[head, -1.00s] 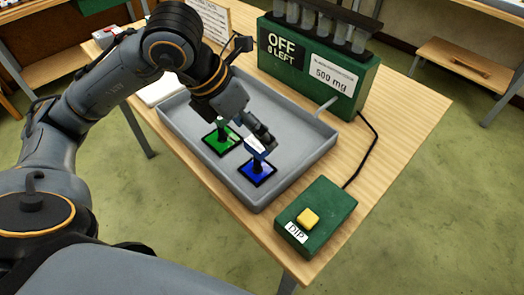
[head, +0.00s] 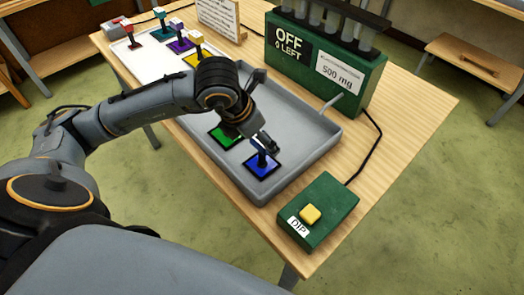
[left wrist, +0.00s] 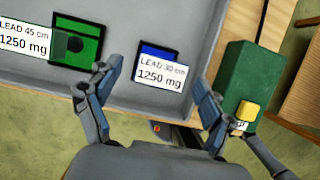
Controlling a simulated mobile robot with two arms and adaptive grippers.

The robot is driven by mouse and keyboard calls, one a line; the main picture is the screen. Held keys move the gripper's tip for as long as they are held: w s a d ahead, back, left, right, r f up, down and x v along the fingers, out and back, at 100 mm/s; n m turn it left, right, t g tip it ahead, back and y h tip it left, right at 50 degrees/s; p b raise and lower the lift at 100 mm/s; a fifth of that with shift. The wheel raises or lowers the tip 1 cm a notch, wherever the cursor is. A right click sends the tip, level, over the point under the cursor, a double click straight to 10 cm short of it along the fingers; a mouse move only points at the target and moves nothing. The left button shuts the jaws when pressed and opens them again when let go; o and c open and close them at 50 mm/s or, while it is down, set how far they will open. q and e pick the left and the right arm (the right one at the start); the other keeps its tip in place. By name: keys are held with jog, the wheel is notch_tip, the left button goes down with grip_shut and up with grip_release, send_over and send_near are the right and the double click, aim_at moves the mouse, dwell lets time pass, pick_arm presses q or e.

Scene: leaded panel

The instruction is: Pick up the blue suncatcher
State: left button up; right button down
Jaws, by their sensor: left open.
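The blue suncatcher (head: 259,169) lies in the front part of the grey tray (head: 312,166), with an upright handle on it. A green suncatcher (head: 222,138) lies beside it, partly hidden by my arm. My left gripper (head: 263,143) is just above the blue suncatcher's handle. In the left wrist view the left gripper (left wrist: 156,92) is open, with its fingers on either side of the blue suncatcher's label (left wrist: 162,72), which reads LEAD 30 cm, 1250 mg. Whether the fingers touch the handle I cannot tell. My right gripper is not in view.
A green box (head: 325,60) reading OFF, 0 LEFT stands behind the tray. A green DIP box (head: 335,200) with a yellow button stands at the right front, with a black cable. Several other suncatchers (head: 180,45) stand at the back left on a white surface.

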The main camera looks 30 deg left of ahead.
pick_arm(q)
jog(key=shift+x, duration=1.4)
grip_shut()
jog(key=shift+r, duration=0.15)
